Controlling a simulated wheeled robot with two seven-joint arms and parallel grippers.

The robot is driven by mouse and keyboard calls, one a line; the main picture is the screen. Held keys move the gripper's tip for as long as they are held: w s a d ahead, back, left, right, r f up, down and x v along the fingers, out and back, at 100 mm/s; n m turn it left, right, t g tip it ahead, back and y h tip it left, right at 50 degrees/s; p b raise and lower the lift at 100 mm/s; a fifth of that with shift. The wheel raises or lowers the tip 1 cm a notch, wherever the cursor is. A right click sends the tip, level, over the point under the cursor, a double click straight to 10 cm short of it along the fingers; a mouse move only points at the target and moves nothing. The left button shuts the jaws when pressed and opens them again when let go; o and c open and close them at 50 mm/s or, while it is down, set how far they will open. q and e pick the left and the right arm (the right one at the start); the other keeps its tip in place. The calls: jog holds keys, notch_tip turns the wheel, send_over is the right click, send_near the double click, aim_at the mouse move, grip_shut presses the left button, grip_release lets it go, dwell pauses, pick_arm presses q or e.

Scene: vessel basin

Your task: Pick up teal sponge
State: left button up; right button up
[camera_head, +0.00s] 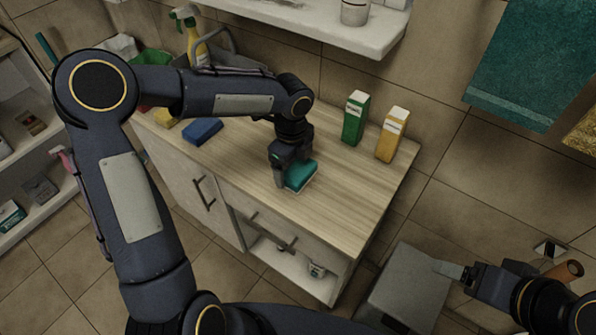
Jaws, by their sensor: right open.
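The teal sponge (301,176) lies on the wooden countertop (345,215), near the middle of its front part. My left gripper (291,178) points down at the sponge, with one finger showing at its left side. The other finger is hidden, and I cannot tell whether the jaws are closed on the sponge. My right gripper (452,270) is open and empty at the lower right, well away from the sponge.
A green box (354,119) and a yellow box (391,136) stand at the back right of the countertop. A blue sponge (202,131) and a yellow sponge (166,119) lie to the left. A spray bottle (195,45) stands behind my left arm. A grey bin (408,288) stands below my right gripper.

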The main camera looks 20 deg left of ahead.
pick_arm(q)
jog(key=shift+c, duration=0.7)
jog(key=shift+r, duration=0.1)
